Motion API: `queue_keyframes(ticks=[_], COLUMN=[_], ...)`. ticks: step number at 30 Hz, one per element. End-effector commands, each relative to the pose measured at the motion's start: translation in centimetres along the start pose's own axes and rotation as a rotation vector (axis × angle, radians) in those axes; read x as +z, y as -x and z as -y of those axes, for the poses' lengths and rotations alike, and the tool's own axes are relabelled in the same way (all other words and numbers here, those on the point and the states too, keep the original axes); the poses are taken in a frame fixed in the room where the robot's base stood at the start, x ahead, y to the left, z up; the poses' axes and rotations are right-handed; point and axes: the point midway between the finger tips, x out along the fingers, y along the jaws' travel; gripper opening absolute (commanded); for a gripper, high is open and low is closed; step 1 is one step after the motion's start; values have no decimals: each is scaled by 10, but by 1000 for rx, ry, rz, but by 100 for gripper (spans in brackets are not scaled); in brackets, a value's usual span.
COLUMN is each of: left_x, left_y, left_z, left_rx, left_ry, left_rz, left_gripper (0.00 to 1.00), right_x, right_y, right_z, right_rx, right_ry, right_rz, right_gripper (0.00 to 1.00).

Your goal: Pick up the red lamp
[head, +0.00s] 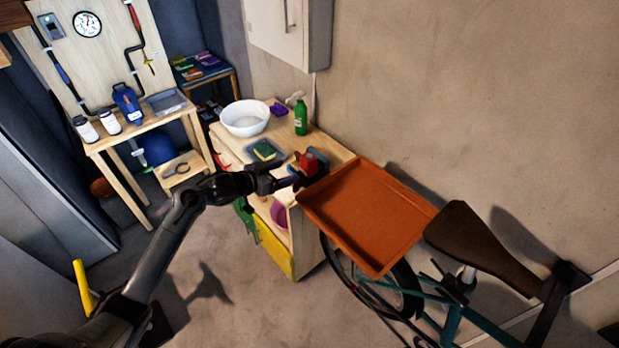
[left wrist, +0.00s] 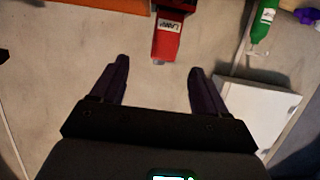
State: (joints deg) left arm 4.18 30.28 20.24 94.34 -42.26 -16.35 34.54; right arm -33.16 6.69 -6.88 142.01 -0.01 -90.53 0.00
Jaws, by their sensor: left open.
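The red lamp (head: 308,163) stands at the right end of the wooden cabinet top in the head view, partly hidden by my left gripper. In the left wrist view the lamp (left wrist: 167,38) shows its red body and a label, just beyond my fingers. My left gripper (head: 291,180) reaches in from the left to the lamp's near side. In the left wrist view the gripper (left wrist: 160,66) is open, with the lamp's end roughly midway between the fingertips. My right gripper is not in view.
An orange tray (head: 362,215) lies right of the lamp, above a bicycle. A dark green tray (head: 265,151), white bowl (head: 245,119) and green bottle (head: 301,117) stand on the cabinet (head: 333,151). A white wall cabinet (head: 288,32) hangs above. Open floor lies in front.

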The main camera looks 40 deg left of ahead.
Motion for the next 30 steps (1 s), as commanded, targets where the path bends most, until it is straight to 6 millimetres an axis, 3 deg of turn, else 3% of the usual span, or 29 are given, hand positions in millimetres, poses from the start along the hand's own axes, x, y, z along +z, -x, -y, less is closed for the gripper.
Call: queue_keyframes(ticks=[12, 20, 30], left_x=[-6, -6, -6], left_y=[-50, -63, -100], left_z=[1, 2, 8], left_rx=[0, -1, 0], left_ry=[-2, -3, -1], left_rz=[-13, -13, -13], left_gripper=[74, 74, 74], right_x=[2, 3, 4], right_y=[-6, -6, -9], right_z=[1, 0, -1], right_rx=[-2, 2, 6], right_ry=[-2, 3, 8], right_rz=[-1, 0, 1], right_gripper=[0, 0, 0])
